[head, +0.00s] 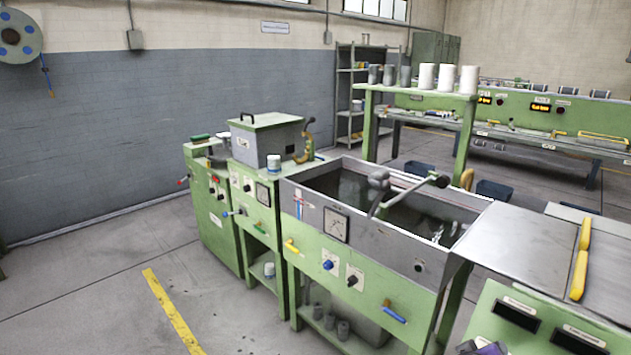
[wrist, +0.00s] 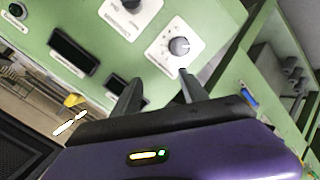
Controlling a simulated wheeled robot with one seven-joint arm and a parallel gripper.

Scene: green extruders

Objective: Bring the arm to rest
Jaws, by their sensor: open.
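My gripper (wrist: 158,88) shows in the wrist view with its two dark fingers spread apart and nothing between them. Its purple body fills the bottom of that view. The fingers point toward a green control panel (wrist: 212,22) with a round knob (wrist: 179,46) on a white plate just beyond the fingertips. I cannot tell whether a fingertip touches the panel. In the head view only a small purple and dark part of my arm shows at the bottom edge, right of centre. The fingers cannot be made out there.
A green machine with an open tank (head: 345,185) stands in the middle of the head view. A metal tabletop (head: 525,245) with a yellow-handled bar (head: 580,262) lies to the right. A grey lidded box (head: 265,138) sits further back. The floor at left (head: 90,290) is clear.

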